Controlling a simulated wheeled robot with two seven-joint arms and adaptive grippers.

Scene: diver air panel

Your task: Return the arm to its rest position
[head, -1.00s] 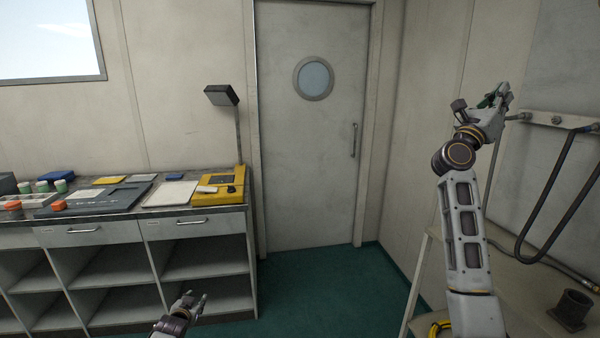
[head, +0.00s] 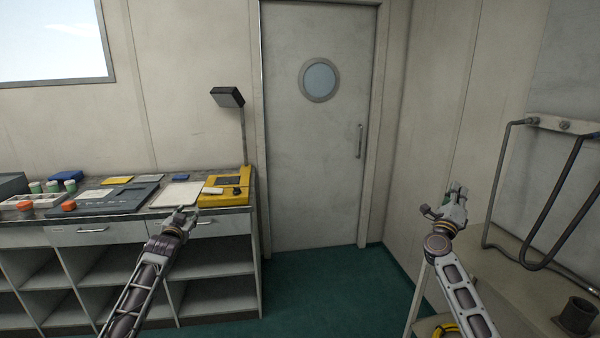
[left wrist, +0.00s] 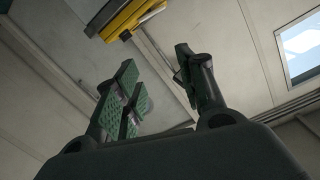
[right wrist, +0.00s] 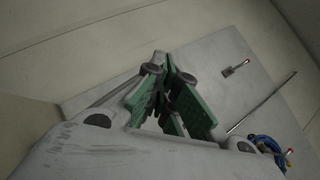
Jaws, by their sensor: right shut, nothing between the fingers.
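My right gripper (head: 456,192) is raised in free air left of the wall pipes, at the right of the head view. Its green-padded fingers meet, with nothing held, in the right wrist view (right wrist: 172,95). My left gripper (head: 182,216) shows in front of the counter's edge in the head view. Its green-padded fingers (left wrist: 158,85) stand apart and empty in the left wrist view. The wall manifold (head: 563,126) with its dark hose (head: 562,205) is at the right, apart from my right gripper.
The counter (head: 240,205) at left carries a yellow case (head: 226,196), a white sheet, trays and bottles. A lamp (head: 228,97) stands at its back right. A side bench (head: 540,300) with a dark cup (head: 577,315) is at right. The green floor before the door (head: 315,150) is clear.

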